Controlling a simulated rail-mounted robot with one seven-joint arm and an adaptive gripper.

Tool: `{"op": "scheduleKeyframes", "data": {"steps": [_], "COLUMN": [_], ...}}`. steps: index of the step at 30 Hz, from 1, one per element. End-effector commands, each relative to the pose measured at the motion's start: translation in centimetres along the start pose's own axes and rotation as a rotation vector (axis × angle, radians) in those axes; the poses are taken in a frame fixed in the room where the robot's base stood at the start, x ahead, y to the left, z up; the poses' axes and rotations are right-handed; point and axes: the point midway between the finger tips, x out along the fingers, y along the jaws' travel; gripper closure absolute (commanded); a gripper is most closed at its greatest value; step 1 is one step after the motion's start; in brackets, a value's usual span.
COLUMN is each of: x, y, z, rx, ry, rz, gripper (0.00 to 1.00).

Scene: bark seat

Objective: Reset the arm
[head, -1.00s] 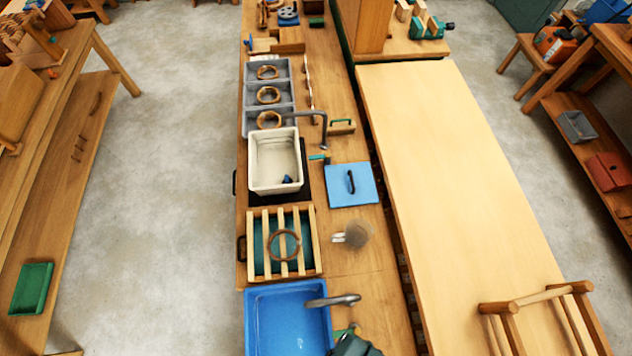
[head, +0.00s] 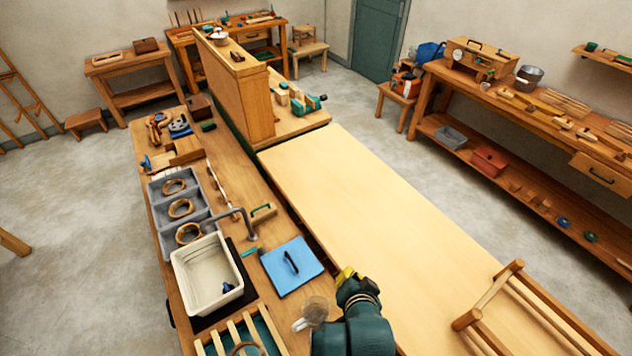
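My dark green arm comes in from the bottom edge in the head view. Its end, my gripper (head: 350,280), has a yellow part and is over the strip between the workbench (head: 262,205) and the pale table (head: 385,200). I see no thing held in it, but the fingers are too small and turned away to tell whether they are open or shut. A glass mug (head: 314,311) stands just left of the arm.
A cream basin (head: 207,275), a grey tray (head: 179,210) with rings and a slatted rack (head: 240,340) line the workbench. A wooden frame (head: 520,300) is on the right of the pale table. Its middle is clear.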

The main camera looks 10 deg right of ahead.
Motion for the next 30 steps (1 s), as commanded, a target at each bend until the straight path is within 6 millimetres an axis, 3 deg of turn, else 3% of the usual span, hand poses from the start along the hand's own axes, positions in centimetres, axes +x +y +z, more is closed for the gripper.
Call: {"op": "scheduleKeyframes", "data": {"steps": [1,3,5,9,13,15,18,20,30], "x": [-1.9,-4.8,-7.7,-16.1,-25.6,-30.4,-35.6,-37.1,-36.8], "y": [-3.4,-7.3,-10.6,-16.9,-20.7,-21.4,-21.1,-21.0,-21.0], "z": [-2.8,-6.2,-8.9,-14.2,-17.8,-19.0,-19.6,-19.7,-19.8], "rx": [-0.033,-0.081,-0.124,-0.224,-0.323,-0.377,-0.461,-0.523,-0.586], "ry": [0.066,0.156,0.238,0.446,0.674,0.796,0.945,1.003,1.021], "rz": [-0.065,-0.147,-0.218,-0.369,-0.485,-0.519,-0.523,-0.501,-0.465], "gripper": [1.0,1.0,1.0,1.0,1.0,1.0,1.0,1.0,1.0]}}
